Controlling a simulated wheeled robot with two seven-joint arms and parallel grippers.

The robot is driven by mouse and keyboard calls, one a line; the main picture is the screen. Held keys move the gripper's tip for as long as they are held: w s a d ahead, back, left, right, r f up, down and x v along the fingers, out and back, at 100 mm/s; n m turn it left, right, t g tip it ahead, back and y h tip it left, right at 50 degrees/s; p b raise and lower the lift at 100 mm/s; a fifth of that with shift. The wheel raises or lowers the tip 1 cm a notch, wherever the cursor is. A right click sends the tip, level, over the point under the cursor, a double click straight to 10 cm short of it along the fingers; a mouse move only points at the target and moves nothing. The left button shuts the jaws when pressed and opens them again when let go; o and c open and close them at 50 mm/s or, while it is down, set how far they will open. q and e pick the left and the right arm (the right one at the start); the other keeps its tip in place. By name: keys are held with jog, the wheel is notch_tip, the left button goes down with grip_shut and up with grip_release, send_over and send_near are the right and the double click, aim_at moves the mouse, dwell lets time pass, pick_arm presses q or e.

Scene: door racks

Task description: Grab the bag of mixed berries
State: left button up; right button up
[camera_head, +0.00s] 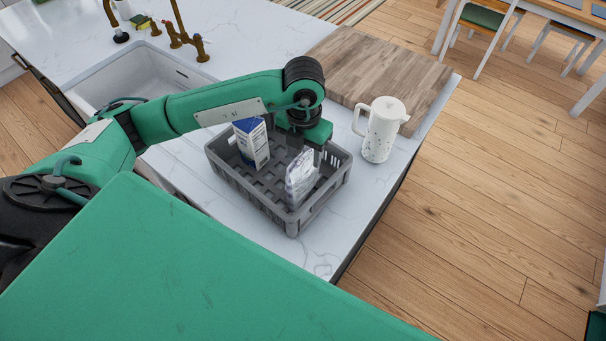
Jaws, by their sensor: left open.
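A pale white and purplish bag (300,178), which looks like the bag of mixed berries, stands upright in the right part of a grey plastic basket (262,198) on the counter. Its print is too small to read. My left gripper (309,154) points down over the basket, right at the top of the bag. It is open, and its fingers are partly hidden by the wrist and the bag. I cannot tell whether they touch the bag. My right gripper is not in view.
A blue and white carton (251,143) stands in the basket, left of the bag. A white pitcher (381,131) stands right of the basket, before a wooden board (385,70). A sink (130,78) with brass taps lies at left. The counter edge is close at right.

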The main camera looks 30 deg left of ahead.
pick_arm(q)
jog(key=shift+f, duration=0.65)
grip_shut()
jog(key=shift+r, duration=0.1)
